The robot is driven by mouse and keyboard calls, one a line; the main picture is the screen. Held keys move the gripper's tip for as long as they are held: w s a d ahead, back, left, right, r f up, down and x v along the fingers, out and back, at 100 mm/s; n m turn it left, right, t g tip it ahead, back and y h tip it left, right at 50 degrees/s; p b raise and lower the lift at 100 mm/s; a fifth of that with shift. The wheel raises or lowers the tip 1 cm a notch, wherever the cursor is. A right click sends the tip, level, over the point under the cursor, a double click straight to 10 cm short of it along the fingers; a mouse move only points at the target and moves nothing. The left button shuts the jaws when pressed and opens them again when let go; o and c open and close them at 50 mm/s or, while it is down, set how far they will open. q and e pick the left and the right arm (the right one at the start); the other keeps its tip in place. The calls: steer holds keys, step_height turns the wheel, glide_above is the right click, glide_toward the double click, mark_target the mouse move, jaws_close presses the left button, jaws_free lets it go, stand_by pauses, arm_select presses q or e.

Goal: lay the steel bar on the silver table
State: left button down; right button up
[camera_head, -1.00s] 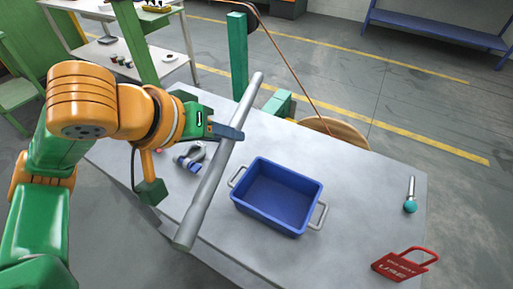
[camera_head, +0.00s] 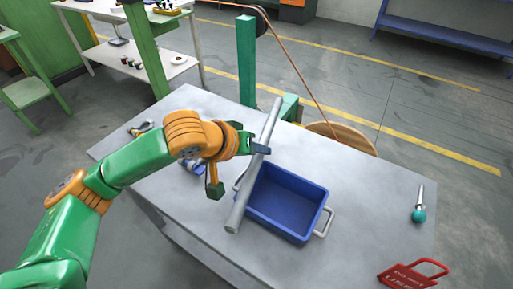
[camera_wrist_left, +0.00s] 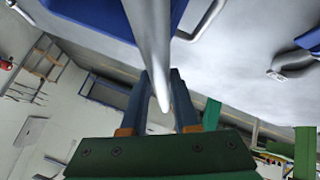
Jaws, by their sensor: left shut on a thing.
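The steel bar (camera_head: 247,186) is a long grey rod, held aslant over the silver table (camera_head: 375,190). My left gripper (camera_head: 262,148) is shut on the steel bar near its middle. In the left wrist view the bar (camera_wrist_left: 152,45) runs between the two fingers of the left gripper (camera_wrist_left: 160,95). The bar passes across the left edge of the blue bin in the head view. Whether its lower end touches the table I cannot tell. My right gripper is not in view.
A blue bin (camera_head: 290,236) with grey handles stands on the table. A teal-handled tool (camera_head: 419,213) and a red lockout tag (camera_head: 408,276) lie at the right. A blue and grey tool (camera_head: 193,167) is partly hidden by my arm.

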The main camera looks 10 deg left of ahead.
arm_select(q)
steer(key=shift+f, duration=0.4)
steer(key=c, duration=0.7)
jaws_free()
steer(key=shift+o, duration=0.2)
steer(key=p+v, duration=0.1)
steer(key=v, duration=1.2)
steer(key=shift+w+d+r, duration=0.15)
steer(key=shift+w+r, duration=0.05)
steer(key=shift+r, duration=0.05)
